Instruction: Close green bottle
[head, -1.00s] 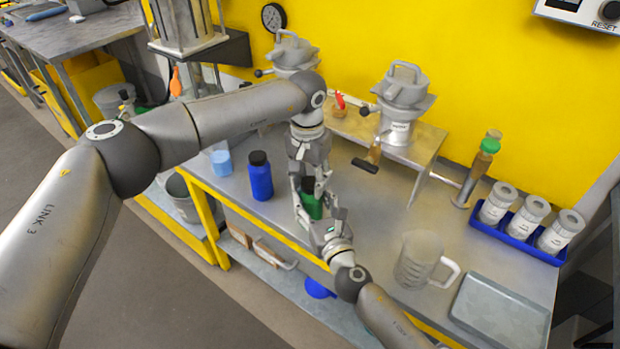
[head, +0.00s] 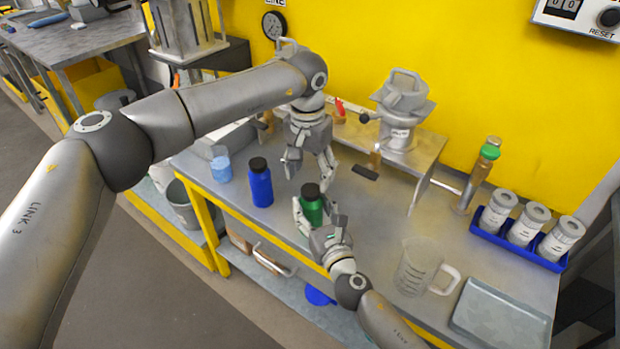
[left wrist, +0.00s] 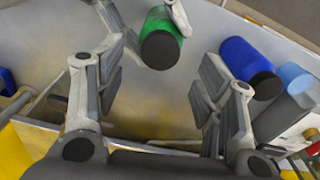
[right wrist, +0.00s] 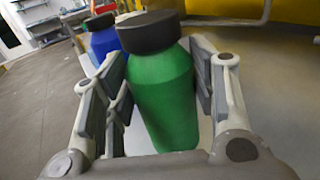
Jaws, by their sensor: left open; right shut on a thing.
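The green bottle (head: 312,211) stands on the workbench with a black cap (head: 310,191) sitting on its top. My right gripper (head: 318,214) is shut on the bottle's body from the front; in the right wrist view the green bottle (right wrist: 165,95) is between its fingers, with the black cap (right wrist: 148,32) on its neck. My left gripper (head: 310,168) is open and empty, above and behind the bottle. In the left wrist view the green bottle (left wrist: 172,22) and its cap (left wrist: 160,50) lie beyond the open fingers. How tightly the cap sits, I cannot tell.
A blue bottle (head: 261,188) with a black cap stands left of the green one. A light-blue beaker (head: 221,168) is farther left. A clear jug (head: 416,266), a grey tray (head: 502,312) and a blue rack of jars (head: 519,238) are to the right. A raised shelf stands behind.

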